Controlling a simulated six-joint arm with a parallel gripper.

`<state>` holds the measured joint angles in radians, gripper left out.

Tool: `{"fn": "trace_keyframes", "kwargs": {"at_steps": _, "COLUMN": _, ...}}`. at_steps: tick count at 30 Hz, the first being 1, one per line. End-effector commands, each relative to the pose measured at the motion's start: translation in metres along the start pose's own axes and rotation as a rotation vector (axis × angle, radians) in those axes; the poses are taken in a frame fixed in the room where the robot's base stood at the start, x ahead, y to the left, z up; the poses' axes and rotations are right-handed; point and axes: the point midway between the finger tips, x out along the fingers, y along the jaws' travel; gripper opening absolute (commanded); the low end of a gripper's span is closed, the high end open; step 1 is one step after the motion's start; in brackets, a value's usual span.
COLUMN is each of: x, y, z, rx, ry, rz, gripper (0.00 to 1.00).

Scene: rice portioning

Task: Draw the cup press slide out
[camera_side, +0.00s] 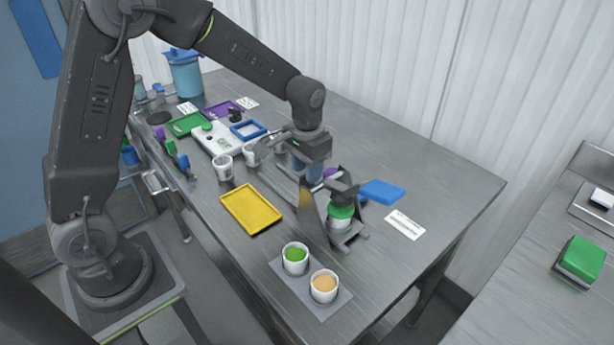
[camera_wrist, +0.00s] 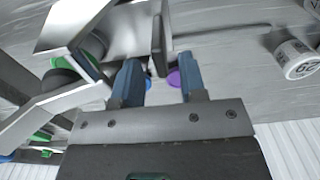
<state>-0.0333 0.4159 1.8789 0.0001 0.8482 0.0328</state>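The cup press (camera_side: 312,212) is a grey metal frame on the table, right of the yellow tray. A cup with a green top (camera_side: 341,215) sits in it. In the wrist view the press (camera_wrist: 75,25) fills the upper left, with angled metal plates and a thin upright metal tab (camera_wrist: 157,30). I cannot tell for sure which part is the slide. My gripper (camera_side: 307,172) is low behind the press, pointing down. In the wrist view its two blue fingers (camera_wrist: 159,75) are apart with nothing clearly held; the tab shows just beyond the gap.
A yellow tray (camera_side: 232,197) lies left of the press. Two filled cups, green (camera_side: 295,260) and orange (camera_side: 323,288), stand on a mat in front. White cups (camera_side: 224,167) stand left of my gripper.

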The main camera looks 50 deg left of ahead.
Motion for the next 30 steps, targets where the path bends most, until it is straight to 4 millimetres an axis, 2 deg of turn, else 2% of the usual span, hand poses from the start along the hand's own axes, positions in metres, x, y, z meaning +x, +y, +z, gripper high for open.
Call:
{"fn": "trace_keyframes", "kwargs": {"at_steps": 3, "x": 0.016, "y": 0.0, "z": 0.0, "rx": 0.0, "ry": -0.001, "rz": 0.0, "gripper": 0.38}}
{"fn": "trace_keyframes", "kwargs": {"at_steps": 6, "x": 0.023, "y": 0.0, "z": 0.0, "rx": 0.0, "ry": 0.0, "rz": 0.0, "gripper": 0.38}}
{"fn": "trace_keyframes", "kwargs": {"at_steps": 17, "x": 0.027, "y": 0.0, "z": 0.0, "rx": 0.0, "ry": 0.001, "rz": 0.0, "gripper": 0.38}}
{"fn": "trace_keyframes", "kwargs": {"at_steps": 27, "x": 0.027, "y": 0.0, "z": 0.0, "rx": 0.0, "ry": 0.002, "rz": 0.0, "gripper": 0.06}}
{"fn": "trace_keyframes", "kwargs": {"at_steps": 30, "x": 0.027, "y": 0.0, "z": 0.0, "rx": 0.0, "ry": 0.002, "rz": 0.0, "gripper": 0.0}}
